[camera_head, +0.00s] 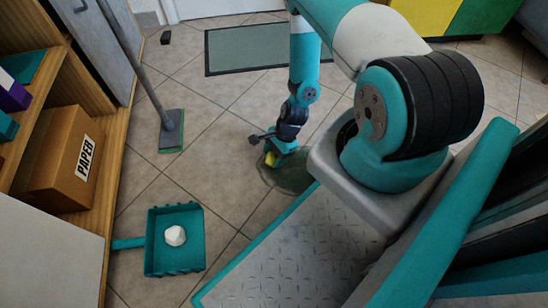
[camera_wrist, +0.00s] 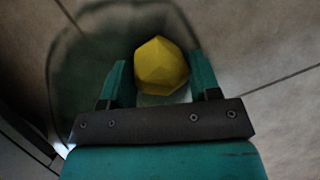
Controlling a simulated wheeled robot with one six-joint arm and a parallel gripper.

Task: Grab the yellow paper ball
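The yellow paper ball (camera_wrist: 162,66) is a faceted lump that shows large in the wrist view, between and slightly beyond my fingers. In the head view only a small part of the yellow ball (camera_head: 270,159) shows beside my gripper (camera_head: 274,155), low over the floor. My gripper (camera_wrist: 160,84) is open, with one teal finger on each side of the ball. A gap shows at the left finger; the right finger is very close to the ball, and I cannot tell whether it touches.
A round see-through dark object (camera_head: 290,178) lies around the ball's spot. A teal dustpan (camera_head: 160,262) with a white paper ball (camera_head: 175,236) lies at lower left. A broom (camera_head: 171,130) stands behind it. A box marked PAPER (camera_head: 62,160) sits on the left shelf. A mat (camera_head: 245,50) lies behind.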

